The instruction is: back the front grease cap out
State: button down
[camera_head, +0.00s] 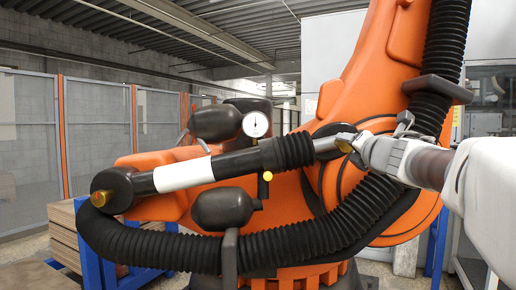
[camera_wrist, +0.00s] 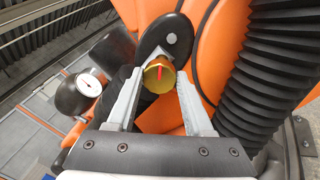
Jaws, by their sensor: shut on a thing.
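In the wrist view a round brass grease cap (camera_wrist: 158,77) with a red mark on its face sits between the fingertips of my gripper (camera_wrist: 162,73). The fingers close on it from both sides. The cap is at the end of a dark rounded link (camera_wrist: 172,40) on the orange robot. In the head view this cap (camera_head: 344,146) shows small at the right end of the black and white cylinder (camera_head: 185,174), partly hidden by my gripper (camera_head: 350,139).
A large orange robot arm (camera_head: 385,60) fills the middle. A thick black corrugated hose (camera_head: 330,245) loops below the cylinder. A round gauge (camera_head: 255,124) and black bulbs (camera_head: 222,207) stand near the cylinder. Fence panels (camera_head: 97,130) stand at the left.

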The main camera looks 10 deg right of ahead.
jog(key=shift+r+n+b, duration=0.1)
jog(key=shift+n+b, duration=0.65)
jog(key=shift+n, duration=3.65)
jog(key=shift+c, duration=1.4)
grip_release()
jog(key=s+a+p, duration=0.1)
jog(key=s+p, duration=0.1)
jog(key=s, duration=1.5)
jog(key=shift+s+p, duration=0.2)
jog(key=shift+p, duration=0.2)
